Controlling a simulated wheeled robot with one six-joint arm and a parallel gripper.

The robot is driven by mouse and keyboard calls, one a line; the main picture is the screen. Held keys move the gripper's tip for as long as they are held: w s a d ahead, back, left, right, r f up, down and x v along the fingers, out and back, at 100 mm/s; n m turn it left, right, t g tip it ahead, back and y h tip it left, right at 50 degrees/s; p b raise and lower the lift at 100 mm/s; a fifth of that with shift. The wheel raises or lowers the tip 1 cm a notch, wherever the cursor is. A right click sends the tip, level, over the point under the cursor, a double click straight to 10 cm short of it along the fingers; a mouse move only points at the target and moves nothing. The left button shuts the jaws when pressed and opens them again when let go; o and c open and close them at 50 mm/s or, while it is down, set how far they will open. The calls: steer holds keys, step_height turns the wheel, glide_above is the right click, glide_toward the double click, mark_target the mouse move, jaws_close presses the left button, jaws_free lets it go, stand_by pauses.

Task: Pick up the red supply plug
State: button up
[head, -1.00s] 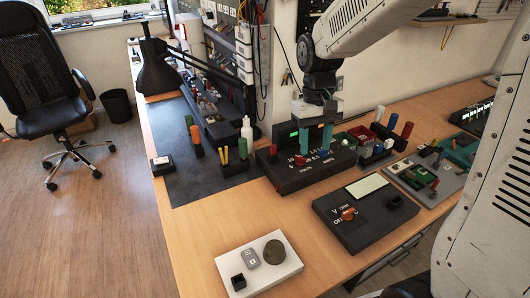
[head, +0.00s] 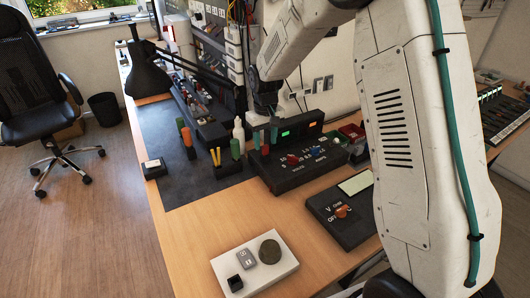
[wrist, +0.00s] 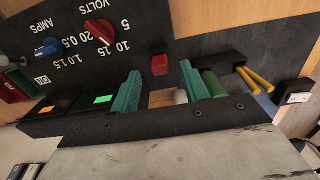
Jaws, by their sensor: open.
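The red supply plug (wrist: 160,65) is a small red block at the edge of the black power supply panel (wrist: 140,25). It also shows as a small red spot between the fingers in the head view (head: 265,150). My gripper (wrist: 161,74) has teal fingers spread apart, one on each side of the plug in the wrist view, with a visible gap on both sides. In the head view my gripper (head: 265,142) is over the left end of the supply. I cannot tell exactly how far the fingertips are from the plug.
A red knob (wrist: 99,30) and a blue knob (wrist: 48,47) stand on the panel. A black holder with yellow sticks (head: 216,157) and a white bottle (head: 239,131) stand close to the left. A meter (head: 342,215) and a white board (head: 228,263) lie in front.

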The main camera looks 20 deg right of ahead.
mark_target(265, 146)
step_height(265, 146, down, 3)
steer(key=shift+f, duration=0.1)
jaws_close()
